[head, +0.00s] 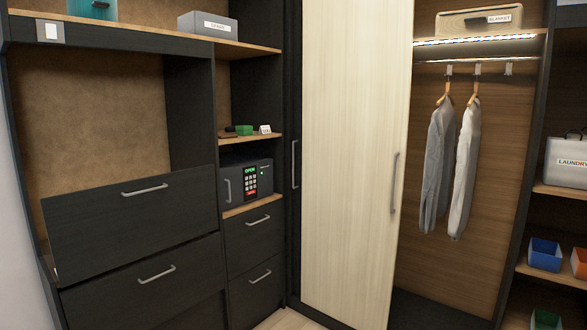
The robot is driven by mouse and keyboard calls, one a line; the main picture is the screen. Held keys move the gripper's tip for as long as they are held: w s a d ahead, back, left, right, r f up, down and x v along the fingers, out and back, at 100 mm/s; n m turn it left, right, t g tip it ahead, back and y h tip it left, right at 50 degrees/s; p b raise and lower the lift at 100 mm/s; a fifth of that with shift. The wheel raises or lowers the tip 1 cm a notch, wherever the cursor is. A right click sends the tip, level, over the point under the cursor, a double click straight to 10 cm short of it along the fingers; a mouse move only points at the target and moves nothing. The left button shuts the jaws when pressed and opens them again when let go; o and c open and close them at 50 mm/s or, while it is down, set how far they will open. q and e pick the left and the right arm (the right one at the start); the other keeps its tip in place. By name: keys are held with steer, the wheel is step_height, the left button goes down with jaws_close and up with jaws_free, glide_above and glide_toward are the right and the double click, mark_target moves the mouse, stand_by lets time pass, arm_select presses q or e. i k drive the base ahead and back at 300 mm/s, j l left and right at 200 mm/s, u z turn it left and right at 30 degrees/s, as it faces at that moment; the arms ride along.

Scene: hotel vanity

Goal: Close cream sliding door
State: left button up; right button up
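The cream sliding door (350,150) stands in the middle of the head view, upright in a dark wardrobe frame. It covers the left part of the wardrobe. The right part is open, and clothes show inside. A vertical grey handle (394,183) is near the door's right edge. A second vertical handle (294,164) is just left of the door, on a dark surface. Neither of my grippers is in view.
Two garments (451,165) hang in the open part under a lit shelf (480,41). A safe (246,182) and dark drawers (130,225) stand to the left. Shelves at right hold a laundry box (566,165) and a blue bin (545,254). Little floor shows.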

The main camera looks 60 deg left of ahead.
mark_target(358, 54)
steer(key=u, duration=1.5)
steer(key=i+j+z, duration=0.2)
steer(key=i+j, duration=1.6)
steer(key=k+j, duration=0.05)
